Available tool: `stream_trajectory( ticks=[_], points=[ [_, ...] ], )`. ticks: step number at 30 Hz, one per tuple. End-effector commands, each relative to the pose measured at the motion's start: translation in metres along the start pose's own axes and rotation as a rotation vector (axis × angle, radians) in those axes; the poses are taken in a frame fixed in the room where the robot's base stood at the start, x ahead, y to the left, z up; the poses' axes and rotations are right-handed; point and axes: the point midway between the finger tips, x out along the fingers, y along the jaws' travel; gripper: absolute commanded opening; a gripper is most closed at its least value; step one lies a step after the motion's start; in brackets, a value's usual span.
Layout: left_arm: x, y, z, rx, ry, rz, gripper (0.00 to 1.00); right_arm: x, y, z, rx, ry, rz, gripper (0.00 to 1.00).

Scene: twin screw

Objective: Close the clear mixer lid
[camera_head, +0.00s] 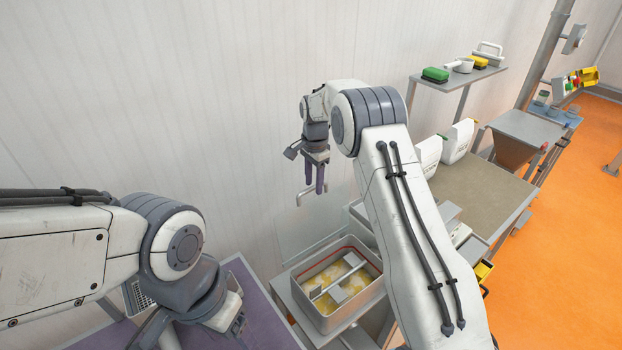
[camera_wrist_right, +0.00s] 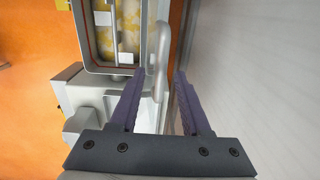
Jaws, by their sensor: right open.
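The mixer tub (camera_head: 307,306) is an open metal box with a reddish seal around its rim and yellow-white contents under a metal bar. The clear lid (camera_head: 318,233) stands raised behind the tub near the wall, and its see-through edges are faint. A pale bent handle (camera_head: 302,198) sits at its top. My right gripper (camera_head: 315,190) points down, open, at the handle. In the right wrist view the handle (camera_wrist_right: 162,55) lies between and beyond the open fingers (camera_wrist_right: 160,74); contact cannot be told. The tub (camera_wrist_right: 118,68) shows at the top. My left gripper's fingers are hidden.
A bench (camera_head: 478,190) with white containers stands right of the tub. A shelf (camera_head: 455,82) holds green and yellow items behind it. The white wall (camera_head: 200,90) is close behind my right gripper. My right forearm covers part of the tub's right side.

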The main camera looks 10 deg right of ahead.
Motion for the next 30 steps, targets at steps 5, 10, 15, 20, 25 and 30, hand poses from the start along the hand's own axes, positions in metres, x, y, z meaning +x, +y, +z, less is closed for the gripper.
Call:
stream_trajectory(
  ticks=[5, 10, 15, 20, 25, 30],
  points=[
    [-0.0003, 0.0, 0.0, 0.0, 0.0, 0.0, 0.69, 0.0022, -0.0003, 0.0007, -0.001, 0.0, 0.0, 0.47],
    [-0.0002, 0.0, 0.0, 0.0, 0.0, 0.0, 0.69, 0.002, -0.0012, 0.0019, -0.003, 0.0, 0.0, 0.2],
    [-0.0002, 0.0, 0.0, 0.0, 0.0, 0.0, 0.69, 0.0019, -0.0016, 0.0027, -0.004, 0.0, 0.0, 0.0],
    [-0.0002, 0.0, 0.0, 0.0, 0.0, 0.0, 0.69, 0.0019, -0.0018, 0.0032, -0.005, -0.001, 0.001, 0.0],
    [-0.0002, 0.0, 0.0, 0.0, 0.0, 0.0, 0.69, 0.002, -0.0018, 0.0035, -0.005, -0.001, 0.001, 0.0],
    [-0.0002, 0.0, 0.0, 0.0, 0.0, 0.0, 0.69, 0.002, -0.0018, 0.0036, -0.005, -0.001, 0.001, 0.0]
  ],
)
